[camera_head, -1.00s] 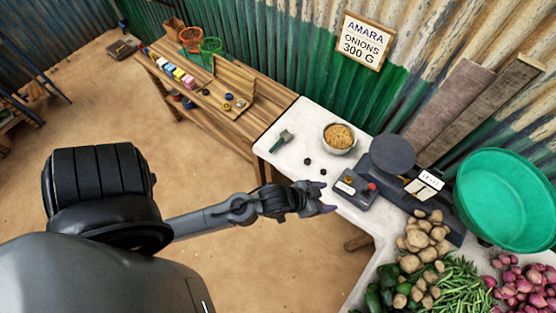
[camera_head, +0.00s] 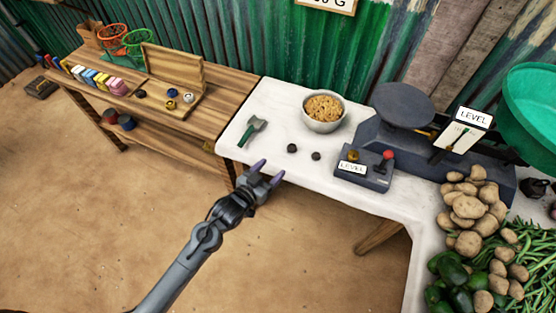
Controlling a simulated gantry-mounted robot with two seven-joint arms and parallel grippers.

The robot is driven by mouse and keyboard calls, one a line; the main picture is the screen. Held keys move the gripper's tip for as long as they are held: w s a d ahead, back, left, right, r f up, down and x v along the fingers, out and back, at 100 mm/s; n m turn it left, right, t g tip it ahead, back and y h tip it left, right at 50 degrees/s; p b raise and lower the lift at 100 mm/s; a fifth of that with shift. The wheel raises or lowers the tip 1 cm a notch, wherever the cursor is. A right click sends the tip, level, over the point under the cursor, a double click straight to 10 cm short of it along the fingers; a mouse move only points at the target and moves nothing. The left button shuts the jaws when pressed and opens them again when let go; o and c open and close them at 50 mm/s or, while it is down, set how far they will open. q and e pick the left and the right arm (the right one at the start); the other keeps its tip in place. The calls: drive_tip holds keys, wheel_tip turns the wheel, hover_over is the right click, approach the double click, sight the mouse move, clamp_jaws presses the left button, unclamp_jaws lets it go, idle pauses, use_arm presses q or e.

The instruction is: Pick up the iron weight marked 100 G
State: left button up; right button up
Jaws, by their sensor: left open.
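Two small dark weights lie on the white table, the left one (camera_head: 291,148) and the right one (camera_head: 315,156). Several more small dark, silver and brass-coloured weights (camera_head: 172,93) sit in a shallow wooden tray (camera_head: 175,72) on the wooden bench. I cannot read any marking, so I cannot tell which is the 100 G weight. My left gripper (camera_head: 267,172) is open and empty near the white table's front edge, in front and to the left of the two dark weights in the picture. My right gripper is not in view.
A green-headed tool (camera_head: 252,131), a bowl of grain (camera_head: 323,111) and a control box (camera_head: 364,171) with a red knob surround the weights. The balance scale (camera_head: 404,105) stands right, with potatoes (camera_head: 468,205) and peppers (camera_head: 458,290) in front. The table's front left is clear.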

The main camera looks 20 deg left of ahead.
use_arm(q)
wheel_tip(320, 180, down, 2)
drive_tip(key=w+b, duration=0.1)
drive_tip(key=b, duration=0.4)
approach(291, 147)
drive_tip(key=w, duration=0.1)
drive_tip(key=w+d, duration=0.1)
drive_tip(key=shift+w+d+f, duration=0.15)
drive_tip(key=shift+w+d, duration=0.05)
drive_tip(key=shift+w, duration=0.2)
drive_tip(key=b+x, duration=0.1)
drive_tip(key=x, duration=0.1)
drive_tip(key=b+x, duration=0.1)
drive_tip(key=x, duration=0.1)
drive_tip(key=shift+w+a+f+b, duration=0.15)
drive_tip(key=shift+a+f+b, duration=0.15)
drive_tip(key=shift+a, duration=0.1)
drive_tip(key=shift+w+d, duration=0.1)
drive_tip(key=shift+w, duration=0.35)
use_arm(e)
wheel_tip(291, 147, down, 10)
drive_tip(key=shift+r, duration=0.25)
use_arm(q)
drive_tip(key=shift+c, duration=0.3)
drive_tip(key=c, duration=1.1)
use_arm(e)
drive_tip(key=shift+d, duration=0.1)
